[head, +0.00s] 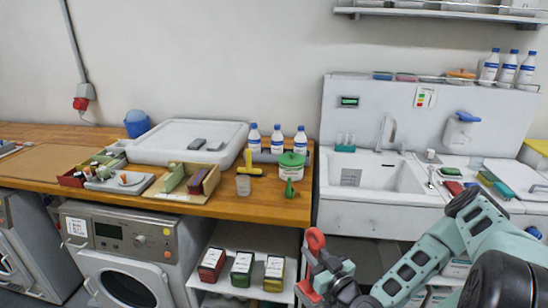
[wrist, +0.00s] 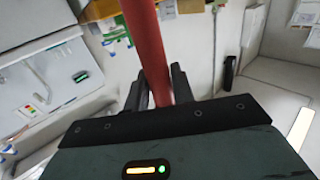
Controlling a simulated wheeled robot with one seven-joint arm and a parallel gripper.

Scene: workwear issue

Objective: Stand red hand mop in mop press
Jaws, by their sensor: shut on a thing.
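My gripper (head: 326,268) is low in the head view, in front of the gap between the wooden counter and the sink unit. It is shut on the red hand mop (head: 316,240), whose rounded red top shows above the fingers and whose red lower part shows beside them. In the wrist view the red handle of the mop (wrist: 150,45) runs up between the two dark fingers (wrist: 158,95). The mop's full shape is partly hidden by the gripper. I cannot tell for certain which thing is the mop press.
On the wooden counter (head: 225,206) stand a green-lidded pot (head: 291,174), a yellow T-shaped tool (head: 250,166), a clear cup (head: 243,185) and several white bottles. A shelf below holds red, green and yellow boxes. The sink (head: 375,178) is at right; washing machines are below left.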

